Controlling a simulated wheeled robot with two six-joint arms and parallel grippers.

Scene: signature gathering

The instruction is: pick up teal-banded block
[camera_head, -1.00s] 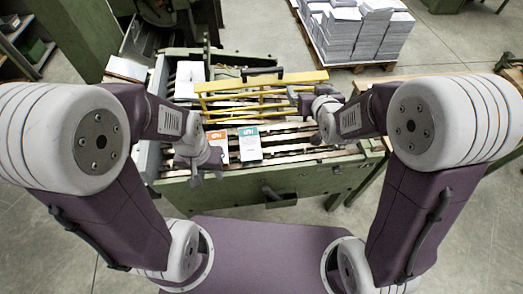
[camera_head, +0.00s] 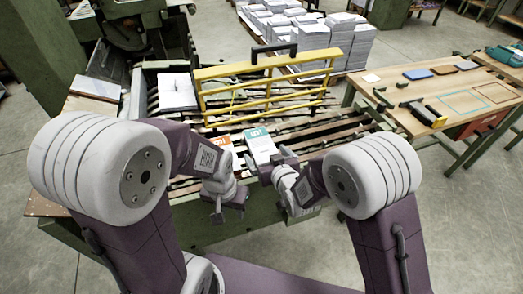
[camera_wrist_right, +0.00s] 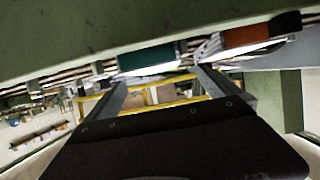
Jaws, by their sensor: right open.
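The teal-banded block (camera_head: 260,147), white with a teal end, lies on the slatted bed of the green machine, right of the orange-banded block (camera_head: 227,146).
A yellow barred guard (camera_head: 265,88) stands behind the blocks. A white stack (camera_head: 177,90) lies left of it. A wooden workbench (camera_head: 440,85) with tools and coloured outlines stands at right. Paper stacks (camera_head: 315,38) sit on a pallet behind.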

